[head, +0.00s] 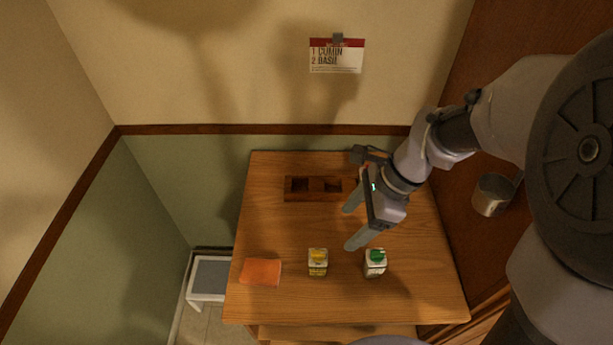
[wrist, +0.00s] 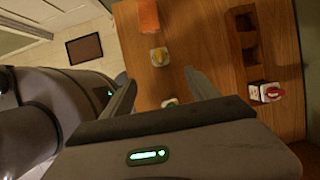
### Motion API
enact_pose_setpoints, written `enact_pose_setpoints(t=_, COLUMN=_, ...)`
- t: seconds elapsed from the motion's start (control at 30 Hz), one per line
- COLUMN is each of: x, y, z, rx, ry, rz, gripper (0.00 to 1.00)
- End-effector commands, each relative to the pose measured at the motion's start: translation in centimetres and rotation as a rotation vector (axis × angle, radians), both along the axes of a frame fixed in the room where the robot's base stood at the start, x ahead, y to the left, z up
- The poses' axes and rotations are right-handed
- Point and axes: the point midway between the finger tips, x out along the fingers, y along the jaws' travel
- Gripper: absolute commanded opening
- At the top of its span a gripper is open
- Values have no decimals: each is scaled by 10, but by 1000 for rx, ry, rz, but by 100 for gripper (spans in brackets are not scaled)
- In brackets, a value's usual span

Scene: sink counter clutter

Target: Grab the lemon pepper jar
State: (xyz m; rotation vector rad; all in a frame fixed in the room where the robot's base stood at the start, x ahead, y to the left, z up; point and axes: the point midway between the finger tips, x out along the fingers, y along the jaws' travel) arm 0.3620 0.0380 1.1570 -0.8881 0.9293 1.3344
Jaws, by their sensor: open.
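Two jars stand apart near the front of the wooden table: a yellow-capped jar (head: 318,262) and, to its right, a green-capped jar (head: 375,263). Their labels are too small to read, so I cannot tell by name which is lemon pepper. In the wrist view, the yellow-capped jar (wrist: 159,57) is upright beyond my fingertips, and the green-capped jar (wrist: 170,102) is partly hidden behind my gripper body. A red-capped jar (wrist: 271,92) stands beside the rack. My gripper (head: 351,227) is open and empty above the table, behind the two front jars.
A dark wooden rack (head: 297,196) with two empty slots is at the back of the table (head: 430,285). An orange cloth or sponge (head: 260,271) lies front left. A metal cup (head: 490,196) hangs at right. A wall card (head: 337,56) reads 1 Cumin, 2 Basil.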

Motion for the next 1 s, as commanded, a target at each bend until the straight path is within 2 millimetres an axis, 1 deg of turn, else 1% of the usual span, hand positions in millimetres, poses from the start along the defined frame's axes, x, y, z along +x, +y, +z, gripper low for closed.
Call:
enact_pose_setpoints(t=0.07, x=-1, y=5, z=-16, rx=0, ry=3, rz=4, gripper=69)
enact_pose_setpoints(t=0.2, x=-1, y=22, z=-58, rx=0, ry=4, rz=7, gripper=69)
enact_pose_setpoints(t=0.3, x=0, y=33, z=-85, rx=-1, ry=3, rz=7, gripper=69)
enact_pose_setpoints(t=0.4, x=1, y=41, z=-104, rx=-1, ry=1, rz=7, gripper=69)
enact_pose_setpoints(t=0.57, x=2, y=49, z=-120, rx=-1, ry=0, rz=6, gripper=69)
enact_pose_setpoints(t=0.7, x=5, y=62, z=-148, rx=-2, ry=0, rz=9, gripper=69)
enact_pose_setpoints(t=0.8, x=5, y=67, z=-159, rx=-2, ry=-2, rz=7, gripper=69)
enact_pose_setpoints(t=1.0, x=6, y=68, z=-160, rx=-2, ry=-3, rz=6, gripper=69)
